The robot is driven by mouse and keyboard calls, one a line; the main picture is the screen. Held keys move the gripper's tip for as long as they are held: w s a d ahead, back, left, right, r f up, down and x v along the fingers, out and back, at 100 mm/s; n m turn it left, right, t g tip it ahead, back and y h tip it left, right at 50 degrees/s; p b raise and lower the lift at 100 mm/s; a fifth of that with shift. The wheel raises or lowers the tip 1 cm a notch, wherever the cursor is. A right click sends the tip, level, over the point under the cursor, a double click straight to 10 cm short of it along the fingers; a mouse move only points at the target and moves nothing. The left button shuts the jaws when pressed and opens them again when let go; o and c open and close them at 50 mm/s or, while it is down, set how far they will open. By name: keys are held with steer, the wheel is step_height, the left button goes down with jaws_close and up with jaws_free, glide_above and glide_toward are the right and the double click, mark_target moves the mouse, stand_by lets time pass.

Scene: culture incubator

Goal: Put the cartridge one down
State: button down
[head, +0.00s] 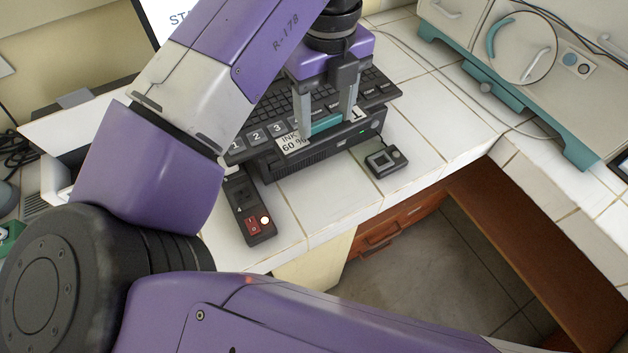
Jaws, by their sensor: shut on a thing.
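My gripper (329,114) points down over a black device (325,150) on the white tiled counter. Its two grey fingers are shut on a teal cartridge (325,124), which lies between them at the top of the device. I cannot tell whether the cartridge rests on the device or is held just above it. Tabs numbered 1, 2 and 3 (256,136) stand further left, and another "1" shows right of the fingers.
A black keyboard (376,87) lies behind the device. A black control box with a red switch (249,209) and a small black device (386,161) lie in front. A cream machine with a round door (521,48) stands at the right. Tiles between them are clear.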

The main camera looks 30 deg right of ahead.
steer(key=shift+f, duration=0.1)
step_height(320, 180, down, 20)
steer(key=shift+w+r+p, duration=0.1)
steer(key=shift+r+p, duration=0.15)
steer(key=shift+p, duration=0.5)
steer(key=shift+f, duration=0.2)
steer(key=shift+c, duration=2.2)
jaws_free()
steer(key=shift+r, duration=0.1)
